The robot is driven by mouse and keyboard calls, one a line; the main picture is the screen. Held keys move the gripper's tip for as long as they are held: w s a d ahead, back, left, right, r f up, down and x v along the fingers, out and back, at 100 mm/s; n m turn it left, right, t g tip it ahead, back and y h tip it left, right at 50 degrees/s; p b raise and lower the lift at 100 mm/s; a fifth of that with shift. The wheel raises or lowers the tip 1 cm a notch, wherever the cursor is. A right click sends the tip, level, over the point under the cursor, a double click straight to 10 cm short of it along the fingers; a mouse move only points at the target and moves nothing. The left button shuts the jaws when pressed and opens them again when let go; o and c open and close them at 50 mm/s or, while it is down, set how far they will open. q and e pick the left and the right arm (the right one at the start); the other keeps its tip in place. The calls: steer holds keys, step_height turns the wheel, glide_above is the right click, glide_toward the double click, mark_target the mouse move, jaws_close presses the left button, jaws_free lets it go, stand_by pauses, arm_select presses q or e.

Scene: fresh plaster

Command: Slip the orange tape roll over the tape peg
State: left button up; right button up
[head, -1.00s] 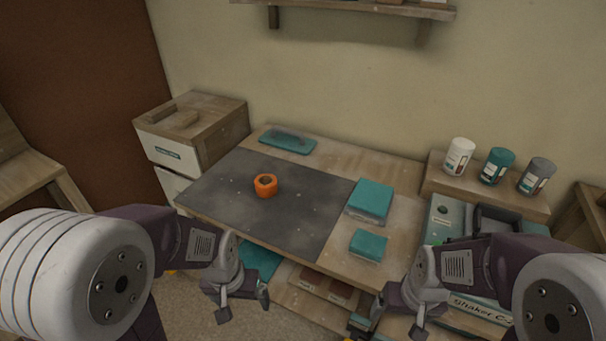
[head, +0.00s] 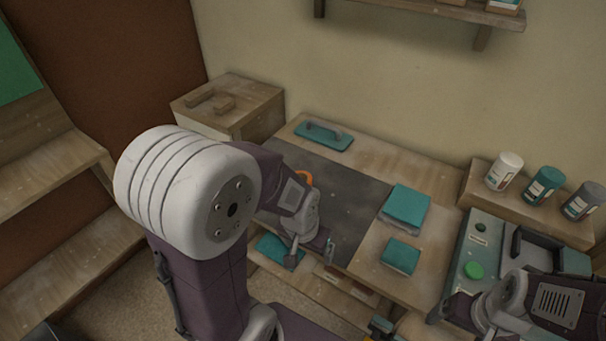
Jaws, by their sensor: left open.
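The orange tape roll (head: 305,178) lies on the dark grey mat (head: 350,187) on the workbench; my left arm hides most of it, leaving only part of its upper edge in view. My left gripper (head: 310,256) is open, pointing down in front of the bench's near edge, nearer to me than the roll and apart from it. Nothing shows between its fingers. I cannot make out the tape peg.
Teal blocks (head: 407,204) sit right of the mat, and a teal float (head: 323,135) lies behind it. A wooden drawer box (head: 233,98) stands at the back left. Several jars (head: 541,184) stand on a ledge at right, above a machine with a green button (head: 474,270).

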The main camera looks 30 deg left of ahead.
arm_select(q)
step_height(320, 180, up, 4)
steer(key=p, duration=0.2)
steer(key=n+t+y+b, duration=0.1)
steer(key=n+t, duration=0.1)
steer(key=n, duration=0.2)
glide_toward(299, 173)
steer(key=shift+s+d+f, duration=0.25)
steer(key=shift+d+f, duration=0.05)
steer(key=shift+f, duration=0.2)
steer(key=shift+s+d+f, duration=0.2)
steer(key=shift+d+f, duration=0.05)
steer(key=shift+f, duration=0.25)
steer(key=shift+b+x, duration=0.35)
steer(key=shift+x, duration=1.65)
steer(key=x, duration=0.4)
steer(key=shift+s+d+f, duration=0.15)
steer(key=shift+d+f, duration=0.1)
steer(key=shift+f, duration=0.1)
steer(key=shift+w+a+f, duration=0.1)
steer(key=shift+w+f, duration=0.1)
steer(key=shift+f, duration=0.1)
steer(key=shift+s+r, duration=0.1)
steer(key=c, duration=1.5)
arm_select(e)
steer(key=shift+r, duration=0.7)
